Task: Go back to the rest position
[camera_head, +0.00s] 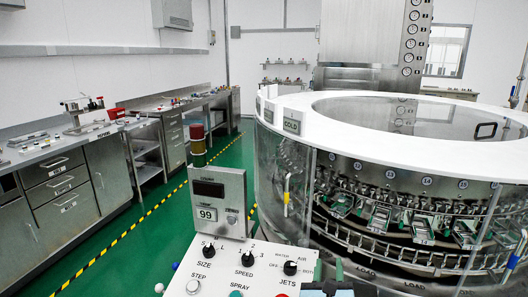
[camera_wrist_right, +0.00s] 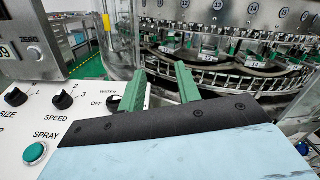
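My right gripper (camera_head: 328,267) shows at the bottom edge of the head view, over the right part of the white control panel (camera_head: 207,262). In the right wrist view its two green fingers (camera_wrist_right: 160,70) stand apart with nothing between them, so it is open and empty. The JETS knob (camera_head: 290,268) is just left of the gripper in the head view. In the right wrist view the fingers partly cover the panel's right side. My left gripper is not in view.
The round washer (camera_head: 400,215), with clear walls and a white top rim, stands right behind the panel. A grey display box (camera_head: 218,200) reading 99 rises behind the panel's left part. Steel cabinets (camera_head: 60,190) line the left wall. Green floor (camera_head: 130,245) is clear between.

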